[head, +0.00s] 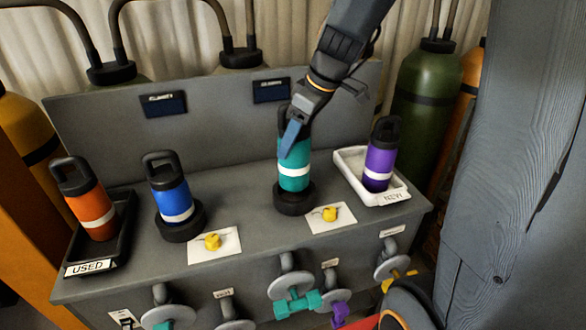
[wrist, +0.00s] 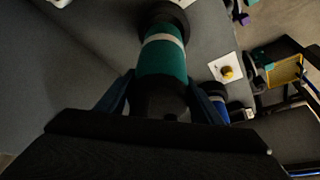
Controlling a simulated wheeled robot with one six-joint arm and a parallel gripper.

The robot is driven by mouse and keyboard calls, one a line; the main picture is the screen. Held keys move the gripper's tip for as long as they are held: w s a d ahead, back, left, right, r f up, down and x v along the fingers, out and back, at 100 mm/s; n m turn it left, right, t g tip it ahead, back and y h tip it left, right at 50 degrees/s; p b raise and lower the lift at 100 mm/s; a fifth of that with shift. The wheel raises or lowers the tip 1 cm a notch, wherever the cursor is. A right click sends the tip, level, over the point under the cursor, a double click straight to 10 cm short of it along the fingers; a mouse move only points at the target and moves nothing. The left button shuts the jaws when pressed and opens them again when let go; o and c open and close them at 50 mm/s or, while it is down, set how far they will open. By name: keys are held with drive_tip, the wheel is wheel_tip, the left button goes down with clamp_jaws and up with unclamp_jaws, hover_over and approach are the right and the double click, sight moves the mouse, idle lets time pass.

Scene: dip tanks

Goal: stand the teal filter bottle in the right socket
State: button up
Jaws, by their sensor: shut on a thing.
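The teal filter bottle (head: 294,170) has a white band and a black cap. It stands upright at the right black round socket (head: 293,199), with its base at or in the socket; how deep it sits is hard to tell. My gripper (head: 291,138) is shut on the bottle's upper part from above. In the wrist view the teal bottle (wrist: 163,62) lies between the two fingers (wrist: 160,98), with its base toward the dark socket ring (wrist: 165,14). The blue bottle (head: 171,193) stands in the left socket (head: 181,222).
An orange bottle (head: 90,208) stands in the black USED tray (head: 122,226) at left. A purple bottle (head: 379,165) stands in a white tray (head: 400,188) at right. Cards with yellow pieces (head: 329,214) lie in front of the sockets. A grey post (head: 520,160) rises at far right.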

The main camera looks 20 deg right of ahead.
sight(309, 133)
drive_tip(key=shift+f, duration=3.3)
drive_tip(key=o, duration=1.5)
drive_tip(key=shift+d+r, duration=0.1)
drive_tip(key=shift+r, duration=0.3)
drive_tip(key=b+v, duration=0.1)
drive_tip(key=v, duration=1)
drive_tip(key=shift+s, duration=0.15)
drive_tip(key=s+a+f+m+g+h, duration=0.2)
drive_tip(key=s+f+m, duration=0.7)
drive_tip(key=s+f, duration=0.5)
drive_tip(key=shift+a+g+h, duration=0.4)
drive_tip(key=shift+a+h, duration=0.2)
drive_tip(key=shift+a, duration=0.05)
